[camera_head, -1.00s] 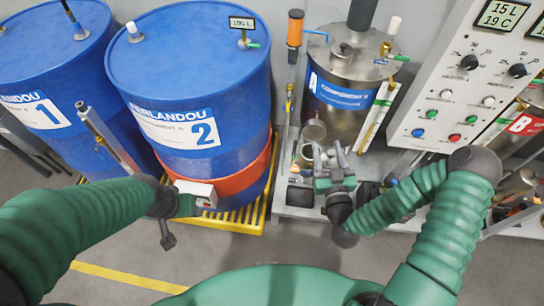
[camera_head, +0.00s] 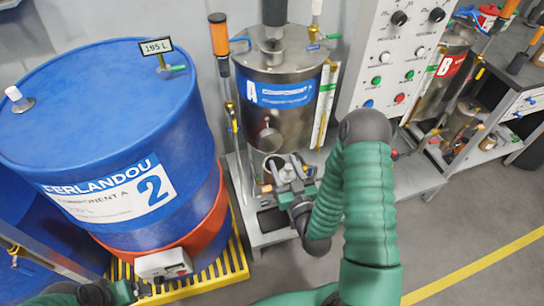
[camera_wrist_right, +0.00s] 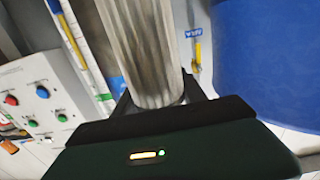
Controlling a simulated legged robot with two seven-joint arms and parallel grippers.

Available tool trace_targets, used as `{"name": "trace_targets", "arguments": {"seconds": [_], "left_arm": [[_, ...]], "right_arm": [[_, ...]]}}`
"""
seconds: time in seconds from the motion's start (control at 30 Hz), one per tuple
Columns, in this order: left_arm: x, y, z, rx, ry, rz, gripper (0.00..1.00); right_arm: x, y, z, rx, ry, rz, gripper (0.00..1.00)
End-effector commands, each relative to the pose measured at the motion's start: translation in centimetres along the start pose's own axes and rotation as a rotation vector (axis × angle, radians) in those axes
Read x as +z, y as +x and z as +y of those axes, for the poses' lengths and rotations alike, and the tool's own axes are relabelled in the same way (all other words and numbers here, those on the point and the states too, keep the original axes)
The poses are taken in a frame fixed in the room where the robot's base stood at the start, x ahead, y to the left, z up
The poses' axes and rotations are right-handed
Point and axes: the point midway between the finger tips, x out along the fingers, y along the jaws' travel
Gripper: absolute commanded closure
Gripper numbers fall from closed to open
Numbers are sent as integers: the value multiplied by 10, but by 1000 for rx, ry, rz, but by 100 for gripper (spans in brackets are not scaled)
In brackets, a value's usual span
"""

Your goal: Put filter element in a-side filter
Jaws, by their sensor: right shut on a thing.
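My right gripper (camera_head: 287,172) is in front of the silver tank labelled A, low near its base. In the right wrist view, the gripper (camera_wrist_right: 155,110) is shut on a grey, ribbed cylinder, which looks like the filter element (camera_wrist_right: 142,50). The cylinder extends up from between the fingers and out of the frame. In the head view, the gripper and arm obscure this cylinder. I cannot clearly pick out the A-side filter; the area below tank A is partly hidden. My left gripper (camera_head: 122,290) is at the bottom left edge, and its finger opening cannot be made out.
The silver tank A (camera_head: 282,122) stands on a grey bench with an orange-handled rod (camera_head: 220,50) beside it. A blue drum marked 2 (camera_head: 105,120) stands on a yellow grate (camera_head: 240,268) at left. A control panel (camera_head: 395,60) is right of tank A. Open floor lies at lower right.

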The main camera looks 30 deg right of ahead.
Motion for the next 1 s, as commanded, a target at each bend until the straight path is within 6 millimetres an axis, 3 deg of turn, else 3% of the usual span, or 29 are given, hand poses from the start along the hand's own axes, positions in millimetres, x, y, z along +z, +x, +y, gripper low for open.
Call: {"name": "trace_targets", "arguments": {"seconds": [0.03, 0.13, 0.6, 0.7, 0.87, 1.0], "left_arm": [[4, 17, 0, 0, 0, -1, 14], [2, 7, 0, 0, 0, -2, 14], [3, 10, 0, 0, 0, -1, 14], [4, 16, 0, 0, 0, -1, 14], [5, 19, 0, 0, 0, -1, 14], [7, 27, 0, 0, 0, -1, 14]], "right_arm": [[7, 12, 3, 5, -1, 8, 100], [0, 33, 4, 4, 2, 2, 100], [2, 121, 2, 4, 1, 1, 100], [21, 121, 2, 3, 1, -6, 100], [35, 122, 3, 4, 3, -4, 100], [61, 121, 3, 4, 3, -5, 100]]}}
